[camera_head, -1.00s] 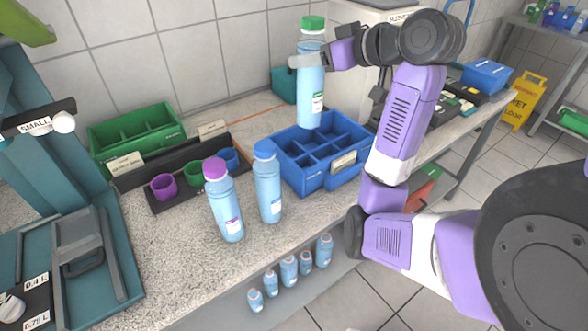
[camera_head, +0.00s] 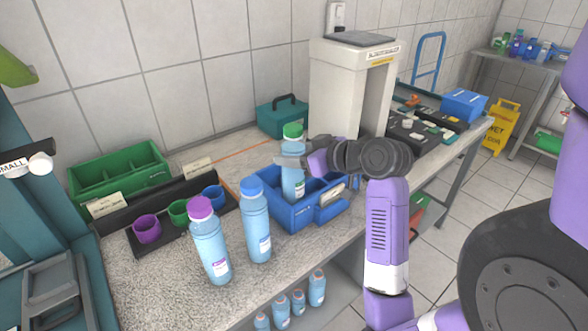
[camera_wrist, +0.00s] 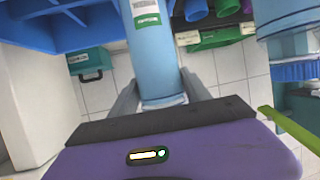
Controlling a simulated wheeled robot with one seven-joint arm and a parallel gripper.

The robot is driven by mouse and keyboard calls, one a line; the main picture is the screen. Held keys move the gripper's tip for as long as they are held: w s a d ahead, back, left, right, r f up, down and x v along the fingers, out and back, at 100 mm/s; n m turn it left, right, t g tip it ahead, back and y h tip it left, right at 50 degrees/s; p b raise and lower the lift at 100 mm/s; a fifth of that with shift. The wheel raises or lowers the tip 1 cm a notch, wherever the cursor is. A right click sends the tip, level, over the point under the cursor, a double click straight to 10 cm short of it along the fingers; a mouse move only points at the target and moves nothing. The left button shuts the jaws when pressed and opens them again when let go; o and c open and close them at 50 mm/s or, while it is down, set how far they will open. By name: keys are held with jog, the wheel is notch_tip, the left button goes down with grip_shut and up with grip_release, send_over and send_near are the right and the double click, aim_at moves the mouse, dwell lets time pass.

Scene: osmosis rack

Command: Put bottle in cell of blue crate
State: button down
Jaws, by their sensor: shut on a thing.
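A light blue bottle with a green cap (camera_head: 292,168) is upright in my gripper (camera_head: 296,152). My gripper is shut on it near its upper part, below the cap. The blue crate (camera_head: 296,217) stands on the counter under the bottle. The bottle's lower part overlaps the crate's left cells in the head view; I cannot tell how deep it is or exactly which cell. In the wrist view the bottle (camera_wrist: 155,50) runs up between the fingers (camera_wrist: 160,95), with the blue crate (camera_wrist: 60,30) at upper left.
A blue-capped bottle (camera_head: 256,225) and a purple-capped bottle (camera_head: 210,245) stand left of the crate. A black rack with cups (camera_head: 135,240) and a green crate (camera_head: 115,180) are further left. A grey machine (camera_head: 335,95) stands behind.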

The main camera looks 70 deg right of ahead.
jog(key=shift+f, duration=2)
jog(key=shift+f, duration=0.2)
jog(key=c, duration=0.5)
grip_release()
jog(key=v, duration=1.2)
jog(key=shift+r, duration=0.25)
